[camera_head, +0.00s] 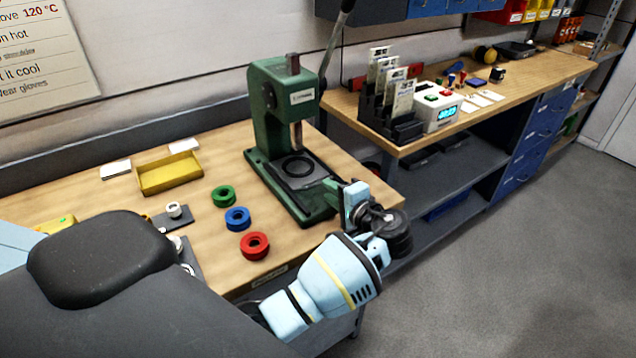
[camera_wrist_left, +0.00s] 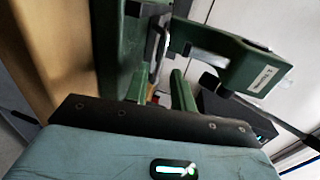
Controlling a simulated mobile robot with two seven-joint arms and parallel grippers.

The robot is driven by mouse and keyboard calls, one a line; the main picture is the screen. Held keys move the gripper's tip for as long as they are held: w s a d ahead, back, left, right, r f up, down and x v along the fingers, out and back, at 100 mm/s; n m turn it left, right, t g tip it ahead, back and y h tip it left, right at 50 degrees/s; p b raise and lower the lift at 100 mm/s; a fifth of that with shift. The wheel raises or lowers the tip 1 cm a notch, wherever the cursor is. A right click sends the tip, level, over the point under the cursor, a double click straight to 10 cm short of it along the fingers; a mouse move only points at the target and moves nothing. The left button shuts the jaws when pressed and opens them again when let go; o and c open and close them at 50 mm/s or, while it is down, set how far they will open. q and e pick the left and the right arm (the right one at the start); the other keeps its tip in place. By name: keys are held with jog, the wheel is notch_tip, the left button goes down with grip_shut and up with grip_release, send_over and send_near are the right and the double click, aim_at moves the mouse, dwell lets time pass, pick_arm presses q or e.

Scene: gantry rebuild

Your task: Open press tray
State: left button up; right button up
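The green press (camera_head: 270,105) stands on the wooden bench, with its lever rising at the top right. Its tray (camera_head: 315,178) is a grey plate at the press base, and a black ring (camera_head: 298,167) lies around its middle. My left gripper (camera_head: 347,196) is at the front right end of the press base, close to the tray's front edge. Whether it touches the tray is unclear, and its fingertips are largely hidden. In the left wrist view the press (camera_wrist_left: 225,62) appears tilted and very close beyond the dark edge of my gripper body. My right gripper is not in view.
Green (camera_head: 223,196), blue (camera_head: 237,219) and red (camera_head: 255,245) rings lie left of the press. A yellow tray (camera_head: 170,174) is at the back left. A second bench (camera_head: 440,127) at the right holds a rack (camera_head: 388,115) and a white timer box (camera_head: 437,110). Open floor lies at the right.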

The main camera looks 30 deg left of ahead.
aim_at(319, 182)
pick_arm(q)
jog(key=x, duration=0.6)
jog(key=shift+r, duration=0.1)
grip_shut()
